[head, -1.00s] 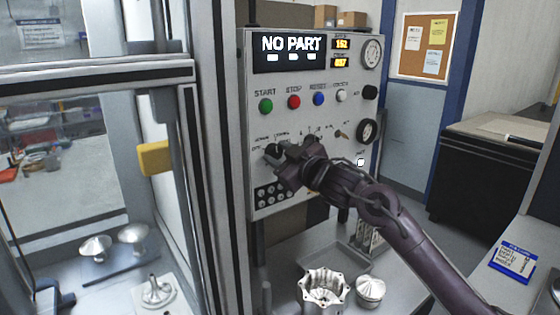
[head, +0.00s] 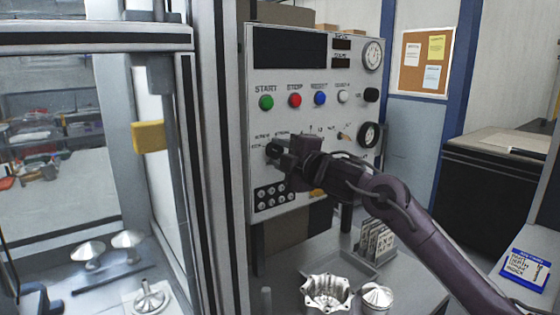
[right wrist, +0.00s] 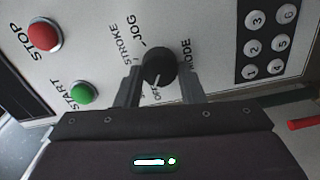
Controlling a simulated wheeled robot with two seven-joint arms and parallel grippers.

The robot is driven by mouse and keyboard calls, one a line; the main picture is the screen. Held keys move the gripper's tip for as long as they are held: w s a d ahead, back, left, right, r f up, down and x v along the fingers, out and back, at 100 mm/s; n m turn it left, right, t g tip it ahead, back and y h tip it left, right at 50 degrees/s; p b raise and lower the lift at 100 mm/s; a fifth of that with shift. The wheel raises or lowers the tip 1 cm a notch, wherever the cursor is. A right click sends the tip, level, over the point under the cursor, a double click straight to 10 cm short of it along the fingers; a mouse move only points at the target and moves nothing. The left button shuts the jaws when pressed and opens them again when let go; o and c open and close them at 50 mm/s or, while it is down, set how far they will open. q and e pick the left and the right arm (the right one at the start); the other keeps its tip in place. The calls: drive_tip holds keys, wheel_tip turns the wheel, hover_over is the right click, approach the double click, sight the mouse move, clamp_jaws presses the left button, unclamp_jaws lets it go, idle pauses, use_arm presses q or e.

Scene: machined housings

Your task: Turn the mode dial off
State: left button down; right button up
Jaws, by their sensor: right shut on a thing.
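The mode dial is a black round knob (right wrist: 160,66) low on the left of the grey control panel (head: 262,190). My right gripper (head: 275,152) reaches it from the right and is shut on it. In the right wrist view the two fingers (right wrist: 160,84) stand on either side of the knob. A white pointer line on the knob faces the OFF lettering (right wrist: 156,93). STROKE and JOG are printed on the other side of the knob. The panel's large display (head: 290,50) is dark. My left gripper is not in view.
Green START (head: 266,102), red STOP (head: 295,100) and blue (head: 319,98) buttons sit above the dial. A numbered keypad (head: 273,197) is just below it. A glazed enclosure with a yellow handle (head: 148,136) stands left. A metal housing (head: 326,292) lies on the bench below.

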drive_tip(key=shift+f+n+b, duration=0.25)
drive_tip(key=shift+n+b, duration=0.15)
drive_tip(key=shift+n, duration=0.4)
drive_tip(key=o, duration=1)
drive_tip(key=shift+r, duration=0.1)
drive_tip(key=b+v, duration=0.2)
drive_tip(key=v, duration=0.6)
drive_tip(key=shift+b, duration=0.3)
